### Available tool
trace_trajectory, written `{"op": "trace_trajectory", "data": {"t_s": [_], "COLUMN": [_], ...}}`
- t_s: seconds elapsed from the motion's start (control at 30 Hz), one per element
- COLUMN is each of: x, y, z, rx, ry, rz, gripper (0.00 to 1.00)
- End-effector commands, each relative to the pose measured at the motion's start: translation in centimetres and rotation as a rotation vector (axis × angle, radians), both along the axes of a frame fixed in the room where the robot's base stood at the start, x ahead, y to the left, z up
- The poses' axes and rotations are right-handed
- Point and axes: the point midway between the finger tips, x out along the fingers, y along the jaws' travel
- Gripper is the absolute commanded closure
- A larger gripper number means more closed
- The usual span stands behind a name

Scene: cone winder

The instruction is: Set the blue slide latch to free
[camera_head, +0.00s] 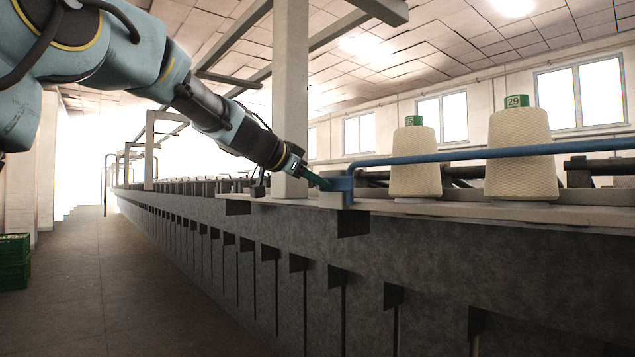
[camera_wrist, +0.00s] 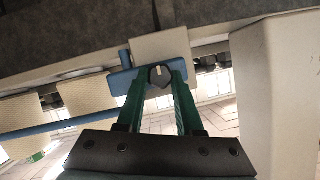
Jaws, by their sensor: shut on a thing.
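The blue slide latch (camera_head: 342,185) sits on a pale block at the front edge of the machine's ledge, at the near end of a long blue bar (camera_head: 480,153). My gripper (camera_head: 325,184) reaches down to it from the upper left. In the wrist view the latch (camera_wrist: 122,82) lies across the fingertips. The green fingers of my gripper (camera_wrist: 160,78) are shut on a dark knob (camera_wrist: 160,76) with a light mark, at the latch. The knob is hidden behind the fingers in the head view.
Two cream yarn cones with green tops, one nearer (camera_head: 519,155) and one farther (camera_head: 415,163), stand behind the bar. A pale post (camera_head: 290,100) rises close beside my gripper. The aisle floor (camera_head: 110,280) at left is clear, with green crates (camera_head: 14,262) at its edge.

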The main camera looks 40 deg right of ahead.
Motion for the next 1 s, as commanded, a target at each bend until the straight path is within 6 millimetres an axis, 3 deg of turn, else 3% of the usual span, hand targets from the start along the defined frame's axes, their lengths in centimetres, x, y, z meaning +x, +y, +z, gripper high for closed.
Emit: {"op": "trace_trajectory", "data": {"t_s": [0.4, 0.77, 0.8, 1.0], "x": [5.1, 5.6, 5.6, 5.6], "y": [-0.3, -0.2, -0.2, -0.2], "z": [-0.2, 0.1, 0.1, 0.0], "rx": [-0.002, -0.001, -0.002, -0.001], "ry": [-0.001, -0.002, -0.002, -0.001], "rz": [0.002, 0.007, 0.008, 0.006], "gripper": [1.00, 1.00, 0.61, 0.39]}}
